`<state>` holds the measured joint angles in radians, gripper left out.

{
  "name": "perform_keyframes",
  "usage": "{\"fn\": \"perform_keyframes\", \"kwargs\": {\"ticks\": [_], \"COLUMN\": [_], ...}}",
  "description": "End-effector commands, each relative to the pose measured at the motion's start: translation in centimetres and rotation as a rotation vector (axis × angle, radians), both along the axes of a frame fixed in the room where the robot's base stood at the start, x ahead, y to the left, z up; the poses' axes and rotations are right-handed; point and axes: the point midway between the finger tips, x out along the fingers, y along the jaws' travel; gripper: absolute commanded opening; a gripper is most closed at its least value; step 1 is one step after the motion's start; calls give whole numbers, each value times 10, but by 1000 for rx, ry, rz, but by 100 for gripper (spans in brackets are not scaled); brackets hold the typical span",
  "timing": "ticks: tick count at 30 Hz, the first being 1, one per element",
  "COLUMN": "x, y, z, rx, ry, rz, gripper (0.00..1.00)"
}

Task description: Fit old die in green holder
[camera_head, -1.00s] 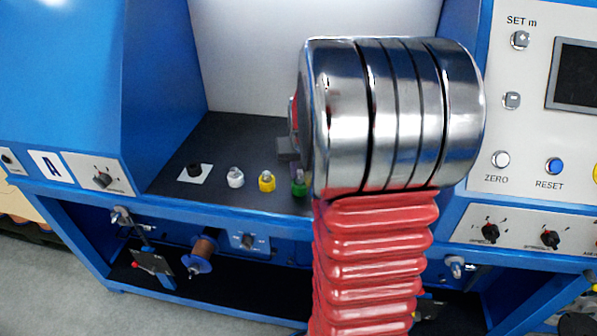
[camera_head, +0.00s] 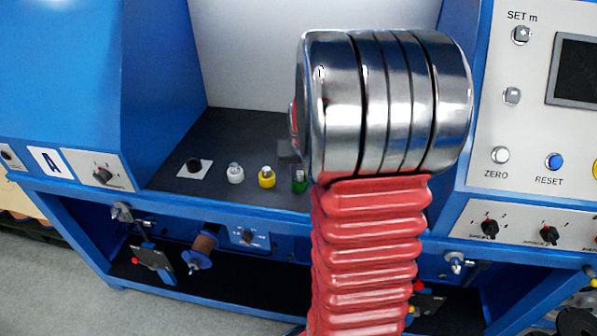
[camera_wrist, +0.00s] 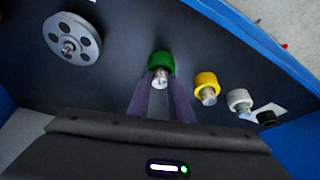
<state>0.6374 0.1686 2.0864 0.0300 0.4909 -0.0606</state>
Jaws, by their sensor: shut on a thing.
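The green holder (camera_wrist: 161,61) stands on the dark bench top in the wrist view. In the head view its edge (camera_head: 300,181) shows just left of my arm. My gripper (camera_wrist: 160,75) has two purple fingers, shut on a small silver die (camera_wrist: 160,83). The die is right at the green holder, on its near side in the wrist view. I cannot tell how deep it sits in the holder.
A yellow holder (camera_wrist: 205,82) and a white holder (camera_wrist: 239,99) stand beside the green one, each with a silver piece. A black piece (camera_head: 194,165) sits on a white square. A grey pulley wheel (camera_wrist: 72,38) is on the other side. Blue walls edge the bench.

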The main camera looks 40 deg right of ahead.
Motion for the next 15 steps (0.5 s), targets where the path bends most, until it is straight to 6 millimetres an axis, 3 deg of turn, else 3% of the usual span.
{"fn": "perform_keyframes", "kwargs": {"ticks": [14,15], "x": [-1,-1], "y": [1,1], "z": [-3,-3], "rx": [3,4], "ry": [5,6], "rz": [1,1], "gripper": [0,20]}}
